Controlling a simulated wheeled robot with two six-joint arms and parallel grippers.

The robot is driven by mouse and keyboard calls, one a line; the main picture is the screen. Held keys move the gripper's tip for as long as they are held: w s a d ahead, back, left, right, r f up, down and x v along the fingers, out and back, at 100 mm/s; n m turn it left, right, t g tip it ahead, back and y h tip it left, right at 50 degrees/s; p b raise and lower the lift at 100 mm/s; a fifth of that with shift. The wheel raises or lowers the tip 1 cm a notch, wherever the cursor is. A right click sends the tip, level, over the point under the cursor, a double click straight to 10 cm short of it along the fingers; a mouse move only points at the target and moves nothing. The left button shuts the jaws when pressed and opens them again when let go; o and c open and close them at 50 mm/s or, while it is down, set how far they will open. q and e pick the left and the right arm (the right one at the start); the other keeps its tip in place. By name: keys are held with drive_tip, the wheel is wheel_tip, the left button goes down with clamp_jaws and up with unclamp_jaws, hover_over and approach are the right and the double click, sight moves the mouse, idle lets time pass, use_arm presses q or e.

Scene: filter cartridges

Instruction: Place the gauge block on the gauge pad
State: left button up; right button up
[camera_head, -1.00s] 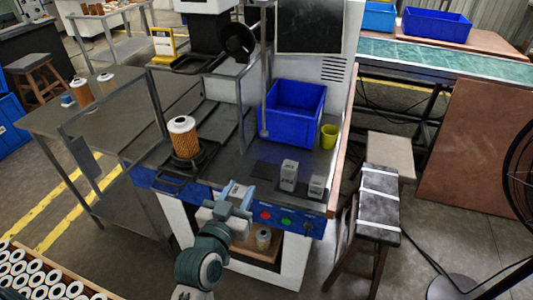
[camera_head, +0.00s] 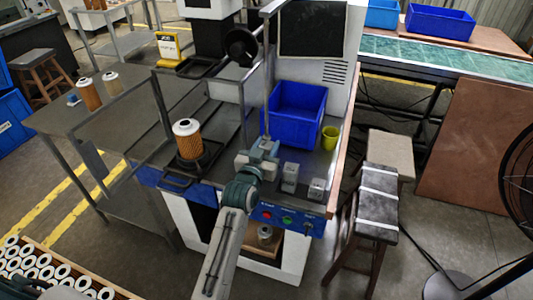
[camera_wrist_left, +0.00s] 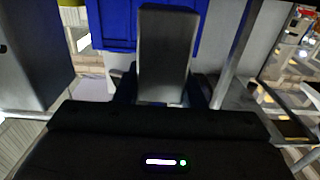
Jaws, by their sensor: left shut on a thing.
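My left gripper (camera_head: 262,158) is over the front of the machine's work table, just left of a tall grey block (camera_head: 290,177). It is shut on a plain grey block (camera_wrist_left: 165,52), which stands out between the fingers in the left wrist view; I take it as the gauge block. In the head view the gripper hides most of it. A dark flat patch by the tall block may be the gauge pad, but the gripper covers much of it, and I cannot tell whether the held block touches it. My right gripper is not in view.
A shorter grey block (camera_head: 317,190) stands right of the tall one. Behind are a blue bin (camera_head: 297,105) and a yellow-green cup (camera_head: 329,138). An orange filter cartridge (camera_head: 188,140) stands to the left. A vertical post (camera_head: 267,90) rises close behind the gripper.

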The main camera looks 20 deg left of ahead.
use_arm(q)
wheel_tip(320, 180, down, 3)
drive_tip(key=shift+f+p, duration=0.1)
drive_tip(key=shift+p, duration=0.25)
drive_tip(key=shift+f, duration=0.1)
drive_tip(key=o, duration=1.2)
drive_tip(key=shift+f, duration=0.15)
